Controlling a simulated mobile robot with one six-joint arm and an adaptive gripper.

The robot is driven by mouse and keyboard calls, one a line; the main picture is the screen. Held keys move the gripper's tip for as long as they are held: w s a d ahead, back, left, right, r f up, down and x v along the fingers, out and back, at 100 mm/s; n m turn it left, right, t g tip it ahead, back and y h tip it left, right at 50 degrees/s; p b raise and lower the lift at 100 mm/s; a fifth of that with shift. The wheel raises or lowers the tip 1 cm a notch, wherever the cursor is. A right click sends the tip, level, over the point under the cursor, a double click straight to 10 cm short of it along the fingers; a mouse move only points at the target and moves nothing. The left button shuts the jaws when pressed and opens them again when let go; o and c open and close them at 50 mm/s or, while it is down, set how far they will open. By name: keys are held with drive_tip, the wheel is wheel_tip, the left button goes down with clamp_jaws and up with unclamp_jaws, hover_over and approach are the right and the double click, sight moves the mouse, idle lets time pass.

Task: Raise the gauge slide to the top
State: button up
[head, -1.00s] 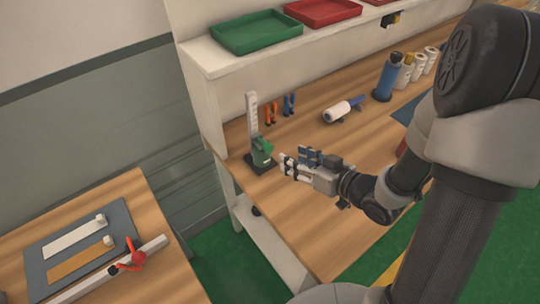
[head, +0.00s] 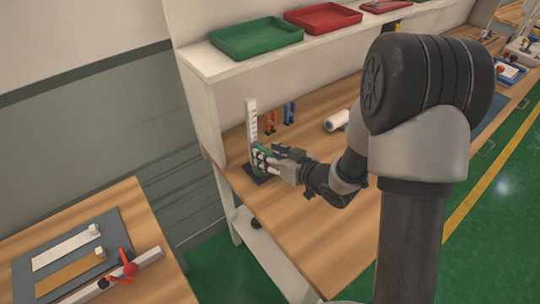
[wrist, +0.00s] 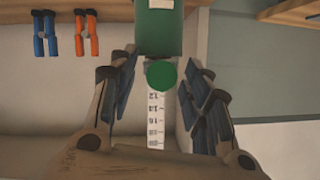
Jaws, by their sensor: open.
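The gauge is an upright white scale (head: 251,116) on a dark base (head: 256,176) at the bench's left end. Its green slide (head: 262,148) is low on the scale, mostly hidden behind my gripper (head: 266,157) in the head view. In the wrist view, the green slide (wrist: 160,32) with its round green knob (wrist: 161,75) is at the top centre. The numbered scale (wrist: 156,118) runs below the knob in that picture. My open gripper (wrist: 160,88) has one finger on each side of the knob and scale, with visible gaps. I see no contact with the slide.
Orange pliers (head: 270,117) and blue pliers (head: 290,111) hang behind the gauge. A white roll (head: 337,120) lies to the right. A shelf with a green tray (head: 257,36) and a red tray (head: 323,17) overhangs the back. The bench front (head: 290,220) is clear.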

clamp_jaws()
idle(0.4)
wheel_tip(320, 180, up, 13)
drive_tip(key=p, duration=0.9)
drive_tip(key=shift+f+p, duration=0.15)
drive_tip(key=shift+p, duration=0.25)
drive_tip(key=shift+a, duration=0.1)
unclamp_jaws()
drive_tip(key=shift+a, duration=0.1)
